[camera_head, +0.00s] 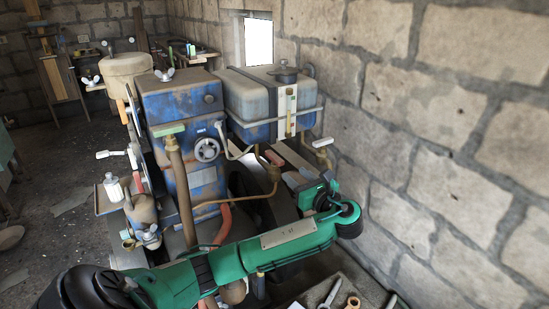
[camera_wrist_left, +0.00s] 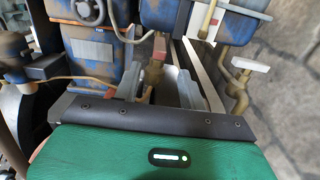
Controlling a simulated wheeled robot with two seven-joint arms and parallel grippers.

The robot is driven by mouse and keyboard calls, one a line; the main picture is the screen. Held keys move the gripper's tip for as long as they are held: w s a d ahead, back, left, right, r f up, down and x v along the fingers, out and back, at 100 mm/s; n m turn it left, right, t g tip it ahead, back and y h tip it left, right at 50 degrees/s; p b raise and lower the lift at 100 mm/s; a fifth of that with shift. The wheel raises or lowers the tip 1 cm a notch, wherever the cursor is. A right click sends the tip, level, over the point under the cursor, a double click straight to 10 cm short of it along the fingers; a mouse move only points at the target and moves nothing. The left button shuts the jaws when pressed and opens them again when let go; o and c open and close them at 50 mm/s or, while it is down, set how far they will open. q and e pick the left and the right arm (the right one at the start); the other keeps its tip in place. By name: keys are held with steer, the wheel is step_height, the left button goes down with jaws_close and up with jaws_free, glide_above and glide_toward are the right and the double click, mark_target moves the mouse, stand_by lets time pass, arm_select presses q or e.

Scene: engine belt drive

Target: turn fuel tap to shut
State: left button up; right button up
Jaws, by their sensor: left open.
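A brass tap with a red handle (camera_head: 273,158) sits on the pipe below the fuel tank (camera_head: 268,95). The red handle shows in the left wrist view (camera_wrist_left: 159,47). A second brass fitting with a white lever (camera_head: 322,143) is to its right, also in the wrist view (camera_wrist_left: 250,64). I cannot tell for certain which is the fuel tap; the red-handled one joins the pipe to the engine. My left gripper (camera_head: 297,181) is open, just right of and below the red-handled tap. In the wrist view, its grey fingers (camera_wrist_left: 170,82) stand apart near that tap, apparently not closed on anything. My right gripper is not in view.
The blue engine block (camera_head: 185,145) with a round handwheel (camera_head: 207,149) stands left of the tap. A thin brass pipe (camera_head: 228,201) runs between them. A stone wall (camera_head: 430,150) is close on the right. Tools (camera_head: 330,293) lie on a surface at the bottom.

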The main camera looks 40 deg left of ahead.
arm_select(q)
steer(key=p, duration=0.2)
glide_toward(267, 151)
steer(key=x, duration=0.5)
steer(key=shift+w+f, duration=0.3)
steer(key=shift+w+a, duration=0.2)
steer(key=shift+a, duration=0.45)
jaws_close()
